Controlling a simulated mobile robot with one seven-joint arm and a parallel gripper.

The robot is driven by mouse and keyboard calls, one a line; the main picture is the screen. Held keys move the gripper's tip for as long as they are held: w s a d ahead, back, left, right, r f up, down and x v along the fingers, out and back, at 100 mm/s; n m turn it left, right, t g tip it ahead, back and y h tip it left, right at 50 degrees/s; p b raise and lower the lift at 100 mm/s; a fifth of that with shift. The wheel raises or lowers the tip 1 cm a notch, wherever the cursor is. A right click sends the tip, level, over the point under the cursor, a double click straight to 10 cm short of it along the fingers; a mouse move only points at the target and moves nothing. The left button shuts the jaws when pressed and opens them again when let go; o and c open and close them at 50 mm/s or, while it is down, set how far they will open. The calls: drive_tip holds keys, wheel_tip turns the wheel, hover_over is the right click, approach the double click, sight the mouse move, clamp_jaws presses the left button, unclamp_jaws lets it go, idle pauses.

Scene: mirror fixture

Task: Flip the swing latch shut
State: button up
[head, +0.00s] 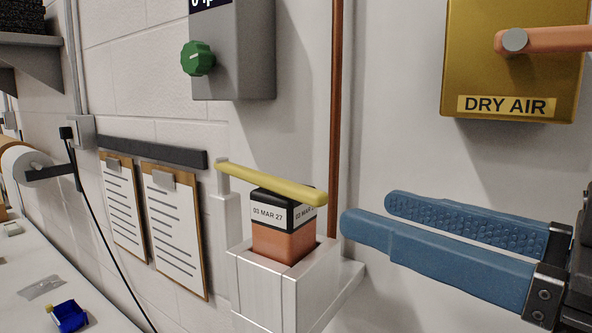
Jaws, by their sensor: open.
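The swing latch is a yellow bar (275,184) on a pale post (224,220). It reaches from the post at the left, over the top of a dark-capped block with an orange lower part (285,242) and a label reading 03 MAR 27. The block sits in a square silver holder (284,285). I cannot tell whether the bar touches the block's top. My gripper (365,215) has two blue fingers, spread apart and empty. It comes in from the right, with its fingertips just right of the bar's free end.
A gold DRY AIR box (515,60) with an orange handle is above my gripper. A grey box (232,50) with a green knob (197,58) hangs above the latch. A copper pipe (336,110) runs down behind. Clipboards (175,230) hang at left, above a white counter (40,260).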

sight(283, 180)
drive_tip(key=p+x, duration=0.5)
drive_tip(key=x, duration=0.6)
drive_tip(key=shift+d+r, duration=0.1)
drive_tip(key=shift+r, duration=0.1)
drive_tip(key=shift+w+a+f+p, duration=0.25)
drive_tip(key=shift+w+a+p, duration=0.2)
drive_tip(key=shift+w+a, duration=0.1)
drive_tip(key=shift+d, duration=0.1)
drive_tip(key=shift+c, duration=0.3)
clamp_jaws()
drive_tip(key=shift+d, duration=0.1)
